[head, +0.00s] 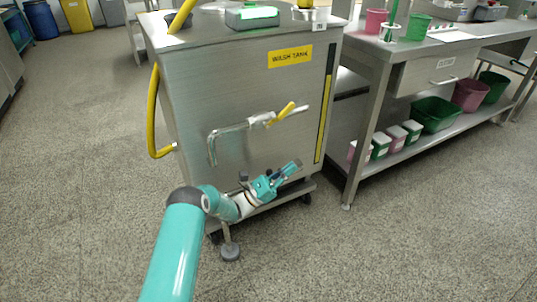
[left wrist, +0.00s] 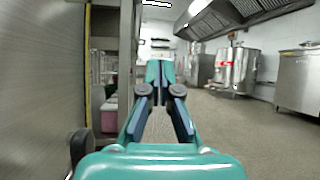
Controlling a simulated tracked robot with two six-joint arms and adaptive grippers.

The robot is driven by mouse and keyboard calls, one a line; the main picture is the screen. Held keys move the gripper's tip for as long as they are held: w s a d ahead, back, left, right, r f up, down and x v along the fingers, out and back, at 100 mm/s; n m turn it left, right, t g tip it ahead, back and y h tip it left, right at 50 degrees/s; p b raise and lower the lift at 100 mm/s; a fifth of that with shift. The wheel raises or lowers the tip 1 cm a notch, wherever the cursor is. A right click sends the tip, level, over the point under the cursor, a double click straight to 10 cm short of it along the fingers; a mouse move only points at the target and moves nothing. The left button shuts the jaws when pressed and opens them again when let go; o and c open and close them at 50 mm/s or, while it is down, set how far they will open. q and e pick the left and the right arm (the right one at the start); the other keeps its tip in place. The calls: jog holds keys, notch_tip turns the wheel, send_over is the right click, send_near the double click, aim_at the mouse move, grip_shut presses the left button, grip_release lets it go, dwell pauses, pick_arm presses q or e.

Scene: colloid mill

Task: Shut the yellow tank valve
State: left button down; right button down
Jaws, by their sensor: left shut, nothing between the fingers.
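The yellow valve handle (head: 286,112) sits on a grey pipe on the front of the steel wash tank (head: 200,105). The handle slants up to the right, at an angle to the pipe, whose spout bends down on the left. My left gripper (head: 295,166) is shut and empty, below the valve and in front of the tank's lower part, apart from the handle. The left wrist view shows its closed fingers (left wrist: 158,75) and the tank side (left wrist: 40,90) along the left; the valve does not show there. My right gripper is not in view.
A yellow hose (head: 153,110) loops down the tank's left side. A steel table (head: 375,75) with a lower shelf of green and pink bins (head: 435,114) stands to the right. The floor (head: 430,220) in front is clear.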

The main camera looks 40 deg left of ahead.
pick_arm(q)
jog(key=s+d+f+m+g, duration=0.3)
jog(key=s+d+f+g, duration=0.2)
jog(key=d+f+g, duration=0.4)
jog(key=s+d+f+m+g, duration=0.4)
jog(key=s+d+f+g, duration=0.15)
jog(key=d, duration=0.55)
jog(key=s+d+f+m+g+y+p, duration=0.1)
jog(key=s+f+m+y, duration=0.3)
jog(key=s+m, duration=0.6)
jog(key=s+f+m+g+y+p, duration=0.1)
jog(key=s+f+m+g+y, duration=0.3)
jog(key=s+m, duration=0.6)
jog(key=s+y, duration=0.1)
jog(key=s, duration=0.2)
jog(key=shift+s+d+m+y, duration=0.3)
jog(key=shift+s+d+y, duration=0.05)
jog(key=shift+y, duration=0.05)
jog(key=shift+g, duration=0.25)
